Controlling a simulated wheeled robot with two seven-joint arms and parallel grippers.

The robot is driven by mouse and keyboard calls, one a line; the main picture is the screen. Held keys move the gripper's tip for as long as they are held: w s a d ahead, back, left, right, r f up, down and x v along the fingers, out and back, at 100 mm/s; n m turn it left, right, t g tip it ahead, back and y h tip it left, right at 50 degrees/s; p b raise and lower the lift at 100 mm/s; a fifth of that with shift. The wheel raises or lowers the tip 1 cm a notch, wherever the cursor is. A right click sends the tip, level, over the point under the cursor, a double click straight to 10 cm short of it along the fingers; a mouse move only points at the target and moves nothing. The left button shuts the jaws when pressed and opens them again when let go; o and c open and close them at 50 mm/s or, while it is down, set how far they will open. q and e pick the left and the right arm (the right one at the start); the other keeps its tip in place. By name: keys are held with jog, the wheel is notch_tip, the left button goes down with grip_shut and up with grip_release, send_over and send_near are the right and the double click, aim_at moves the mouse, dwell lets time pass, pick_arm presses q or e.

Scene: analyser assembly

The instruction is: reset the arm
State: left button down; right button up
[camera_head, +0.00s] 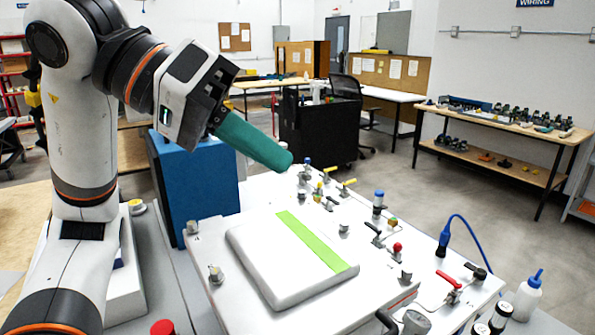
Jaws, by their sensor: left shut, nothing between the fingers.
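My left arm rises along the left side of the head view and bends over to the right. Its gripper (283,160) has teal fingers that lie together, shut and empty. The fingers point right and slightly down, in the air above the back part of the white work panel (210,258). A white block with a green stripe (310,240) lies on the panel, nearer than the fingers and apart from them. My right gripper does not show.
A blue box (197,190) stands behind and below the gripper. Several small valves, including a red-handled one (453,283), line the panel's right side. A white squeeze bottle (527,295) stands at lower right. Benches (505,135) and open floor lie beyond.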

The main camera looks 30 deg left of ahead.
pick_arm(q)
jog(key=shift+s+a+r, duration=0.1)
jog(key=shift+a+r, duration=0.35)
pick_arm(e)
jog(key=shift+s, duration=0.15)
